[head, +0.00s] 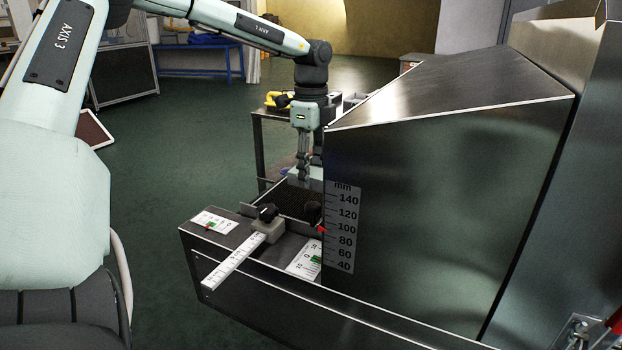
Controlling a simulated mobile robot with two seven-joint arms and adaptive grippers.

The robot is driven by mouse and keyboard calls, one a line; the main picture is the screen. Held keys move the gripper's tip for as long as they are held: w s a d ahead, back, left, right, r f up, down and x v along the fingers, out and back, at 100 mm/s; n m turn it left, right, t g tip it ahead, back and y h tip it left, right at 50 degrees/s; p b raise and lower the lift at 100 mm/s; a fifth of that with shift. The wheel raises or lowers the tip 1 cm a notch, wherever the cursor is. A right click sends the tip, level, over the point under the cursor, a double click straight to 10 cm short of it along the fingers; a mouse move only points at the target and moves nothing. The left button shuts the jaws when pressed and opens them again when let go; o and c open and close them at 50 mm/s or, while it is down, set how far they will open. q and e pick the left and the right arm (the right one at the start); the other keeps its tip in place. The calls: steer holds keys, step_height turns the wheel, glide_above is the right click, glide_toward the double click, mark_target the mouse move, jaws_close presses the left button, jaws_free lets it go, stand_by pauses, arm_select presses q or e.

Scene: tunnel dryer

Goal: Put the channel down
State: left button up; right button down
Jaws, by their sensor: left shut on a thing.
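My left gripper (303,172) points down beside the near left edge of the big metal hood (450,170), above a dark bed (293,203). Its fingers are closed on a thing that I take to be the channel. The hood's edge hides part of the gripper, and I cannot make out the channel's shape or whether it touches the bed. My right gripper is not in view.
A white ruler (233,264) with a black-knobbed clamp (267,219) sticks out over the front metal rail (290,288). A millimetre scale (343,228) is on the hood's face. A table with a yellow item (277,99) stands behind.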

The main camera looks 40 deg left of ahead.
arm_select(q)
step_height(320, 180, down, 2)
steer(key=shift+f, duration=0.25)
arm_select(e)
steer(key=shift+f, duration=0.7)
arm_select(q)
steer(key=shift+f, duration=0.1)
steer(key=o, duration=1.3)
steer(key=shift+c, duration=0.2)
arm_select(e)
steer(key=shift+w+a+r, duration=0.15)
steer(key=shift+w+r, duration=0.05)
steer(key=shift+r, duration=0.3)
